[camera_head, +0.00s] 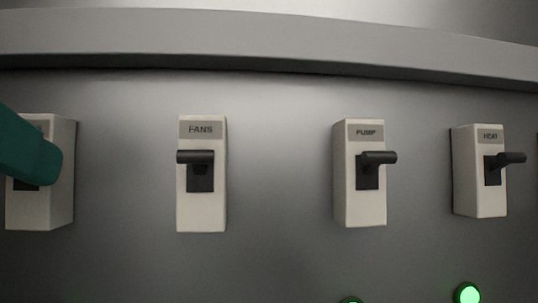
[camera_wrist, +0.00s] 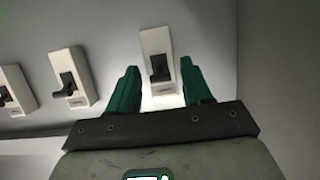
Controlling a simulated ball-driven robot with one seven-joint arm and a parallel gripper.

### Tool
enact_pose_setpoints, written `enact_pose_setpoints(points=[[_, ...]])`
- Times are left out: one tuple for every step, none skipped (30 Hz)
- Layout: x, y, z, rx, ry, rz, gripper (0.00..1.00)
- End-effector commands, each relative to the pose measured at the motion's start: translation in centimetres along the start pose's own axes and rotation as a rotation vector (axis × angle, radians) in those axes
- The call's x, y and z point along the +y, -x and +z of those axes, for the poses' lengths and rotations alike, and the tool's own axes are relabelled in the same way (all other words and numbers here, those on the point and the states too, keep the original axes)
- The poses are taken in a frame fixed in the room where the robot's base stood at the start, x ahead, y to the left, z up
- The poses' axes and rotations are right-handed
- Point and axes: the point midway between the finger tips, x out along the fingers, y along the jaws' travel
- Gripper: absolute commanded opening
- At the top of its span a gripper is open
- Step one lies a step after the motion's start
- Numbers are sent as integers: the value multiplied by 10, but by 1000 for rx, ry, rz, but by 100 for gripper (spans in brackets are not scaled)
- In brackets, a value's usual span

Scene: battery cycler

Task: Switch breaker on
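Several white breakers with black levers are mounted on a grey panel. The leftmost breaker (camera_head: 58,200) in the head view is partly covered by a green finger of my gripper (camera_head: 35,160), so its label and lever are largely hidden. In the wrist view, my gripper (camera_wrist: 160,66) is open, with one green finger on each side of a breaker (camera_wrist: 155,42) and its black lever (camera_wrist: 160,70). I cannot tell whether either finger touches it. Its label is too small to read there.
The FANS breaker (camera_head: 201,215), PUMP breaker (camera_head: 362,207) and HEAT breaker (camera_head: 482,197) stand to the right, levers sticking out. A grey ledge (camera_head: 270,45) runs above. A lit green lamp (camera_head: 467,293) sits below HEAT; another (camera_head: 350,300) is at the bottom edge.

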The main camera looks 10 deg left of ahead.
Motion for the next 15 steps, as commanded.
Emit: enact_pose_setpoints(points=[[0,0,0,0,0,0,55],[0,0,0,0,0,0,57],[0,0,0,0,0,0,61],[0,0,0,0,0,0,62],[0,0,0,0,0,0,62],[0,0,0,0,0,0,62],[0,0,0,0,0,0,62],[0,0,0,0,0,0,62],[0,0,0,0,0,0,62],[0,0,0,0,0,0,62],[0,1,0,0,0,0,62],[0,3,0,0,0,0,62],[0,5,0,1,0,0,62],[0,8,0,2,0,-1,62],[0,12,-1,3,0,-1,62]])
